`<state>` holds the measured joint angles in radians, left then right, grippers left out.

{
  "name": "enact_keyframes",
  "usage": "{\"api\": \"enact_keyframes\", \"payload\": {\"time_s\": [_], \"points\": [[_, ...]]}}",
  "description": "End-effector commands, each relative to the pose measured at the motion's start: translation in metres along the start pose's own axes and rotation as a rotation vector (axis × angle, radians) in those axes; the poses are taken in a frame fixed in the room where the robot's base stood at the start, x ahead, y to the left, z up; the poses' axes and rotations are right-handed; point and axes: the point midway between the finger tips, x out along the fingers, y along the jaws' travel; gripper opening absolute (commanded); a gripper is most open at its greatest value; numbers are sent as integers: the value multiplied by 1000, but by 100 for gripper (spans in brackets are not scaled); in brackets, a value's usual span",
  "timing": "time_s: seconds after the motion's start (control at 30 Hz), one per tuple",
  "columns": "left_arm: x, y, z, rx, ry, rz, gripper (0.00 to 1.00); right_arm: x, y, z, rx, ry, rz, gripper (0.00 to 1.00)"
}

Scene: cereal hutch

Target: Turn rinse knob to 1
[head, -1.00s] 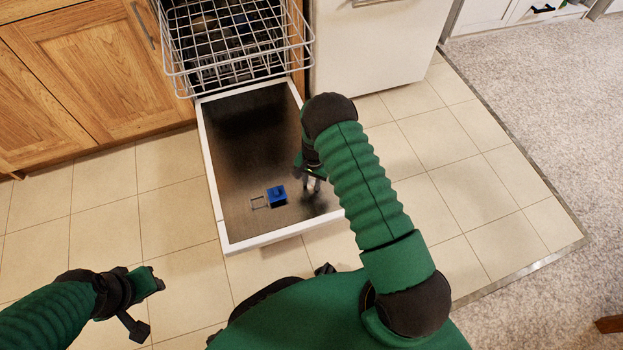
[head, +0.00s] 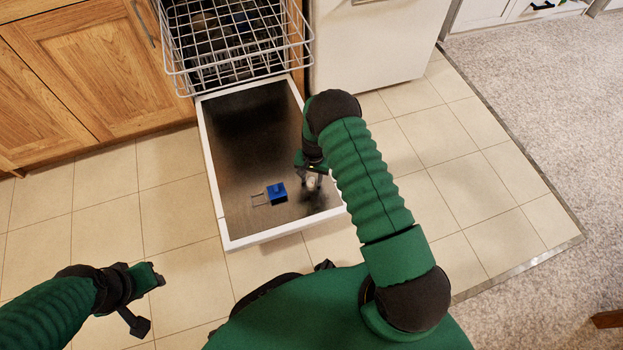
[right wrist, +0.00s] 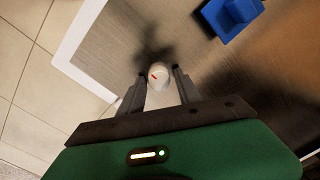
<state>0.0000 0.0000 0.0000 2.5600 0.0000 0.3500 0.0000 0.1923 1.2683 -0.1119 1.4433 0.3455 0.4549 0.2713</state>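A round white knob (right wrist: 159,75) with a red mark sits on the dark metal inner face of the open dishwasher door (head: 240,130). In the right wrist view it lies between the fingertips of my right gripper (right wrist: 160,72). The fingers are apart, one on each side of the knob, with a narrow gap showing. In the head view my right gripper (head: 312,178) is over the lower right part of the door. My left gripper (head: 150,298) is open and empty over the floor tiles at the lower left. No number markings are readable.
A blue dispenser block (head: 277,193) is on the door, left of the knob. A white wire rack (head: 235,45) extends above the door's far end. Wooden cabinets (head: 80,70) stand at the left and a white appliance (head: 365,45) at the right.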

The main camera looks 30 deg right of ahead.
Motion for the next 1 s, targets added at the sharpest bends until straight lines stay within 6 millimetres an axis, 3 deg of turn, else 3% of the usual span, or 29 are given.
{"api": "enact_keyframes", "payload": {"time_s": [0.33,0.47,0.8,1.0], "points": [[0,0,0,0,0,0,36,1,1,2,1,-6,2,52],[-8,0,-2,0,0,0,36,-12,0,2,1,-6,2,52],[-59,0,-14,0,0,0,36,-108,0,1,2,-4,1,52],[-77,0,-18,0,0,0,36,-153,0,1,1,-5,1,52]]}}
